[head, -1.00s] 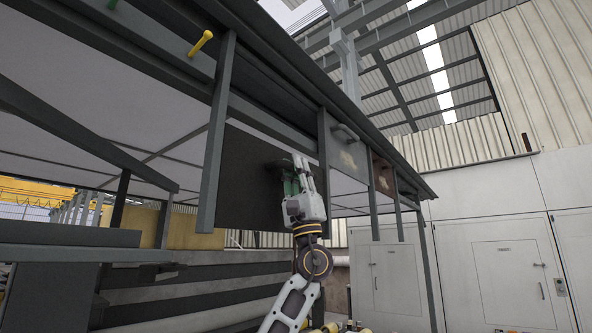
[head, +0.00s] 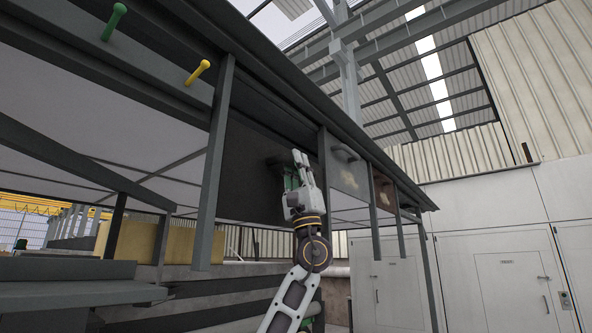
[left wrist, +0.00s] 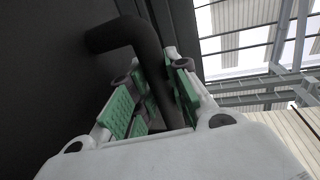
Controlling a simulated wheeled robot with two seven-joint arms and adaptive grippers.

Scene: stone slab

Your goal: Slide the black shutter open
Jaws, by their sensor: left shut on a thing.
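The black shutter (head: 250,168) is a dark flat panel between two grey posts under the roof edge. Its lower edge hangs above open space. Its dark bar handle (left wrist: 135,35) stands out from the panel in the left wrist view. My left gripper (head: 299,168) is raised to the shutter's right part. In the left wrist view its green-padded fingers (left wrist: 155,95) are shut on the bar, one on each side. Part of the bar is hidden between the fingers. My right gripper is not in view.
A grey post (head: 215,165) stands left of the shutter and another post (head: 323,185) right of it. A grey stained panel (head: 347,178) with a handle and a brown panel (head: 384,192) hang farther right. A yellow peg (head: 198,72) and a green peg (head: 114,20) project at upper left.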

